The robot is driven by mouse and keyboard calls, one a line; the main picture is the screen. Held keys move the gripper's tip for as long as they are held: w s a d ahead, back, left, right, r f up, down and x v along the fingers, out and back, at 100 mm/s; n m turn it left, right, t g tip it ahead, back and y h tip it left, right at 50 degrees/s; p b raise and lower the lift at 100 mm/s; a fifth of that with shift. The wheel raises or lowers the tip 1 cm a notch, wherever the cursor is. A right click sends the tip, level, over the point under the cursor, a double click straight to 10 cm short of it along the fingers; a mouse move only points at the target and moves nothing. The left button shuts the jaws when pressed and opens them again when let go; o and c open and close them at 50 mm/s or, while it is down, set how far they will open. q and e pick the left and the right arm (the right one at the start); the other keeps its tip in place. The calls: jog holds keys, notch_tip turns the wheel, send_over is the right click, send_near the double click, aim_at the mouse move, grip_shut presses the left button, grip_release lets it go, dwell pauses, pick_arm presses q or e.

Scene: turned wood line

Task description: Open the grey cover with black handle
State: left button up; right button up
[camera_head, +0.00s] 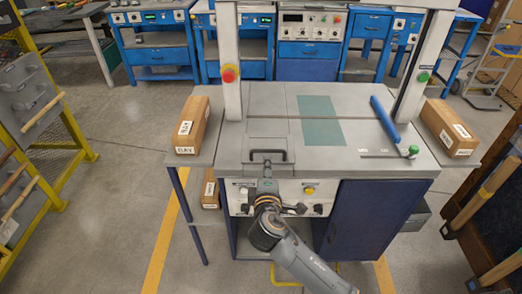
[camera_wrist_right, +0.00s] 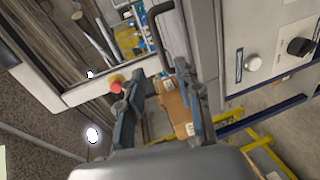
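The grey cover (camera_head: 284,169) lies flat at the front of the machine's grey top, left of its middle. Its black handle (camera_head: 268,156) stands up from it as a low bar, and also shows in the right wrist view (camera_wrist_right: 160,28). My right gripper (camera_head: 265,184) is at the front edge of the machine, just short of the handle. In the right wrist view its two fingers (camera_wrist_right: 160,80) are spread and empty, with the handle ahead of their tips. Part of the cover is hidden behind the gripper. My left gripper is not in view.
Knobs and buttons (camera_head: 310,191) sit on the front panel beside my right gripper. Wooden blocks (camera_head: 194,125) (camera_head: 450,128) rest on the side shelves. A blue bar (camera_head: 385,122) and a green-knobbed rod (camera_head: 390,154) lie at the right. Uprights rise behind.

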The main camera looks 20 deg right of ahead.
aim_at(266, 152)
jog(key=x, duration=1)
jog(key=shift+w+f, duration=0.1)
jog(key=shift+w, duration=0.2)
jog(key=shift+c, duration=0.4)
grip_shut()
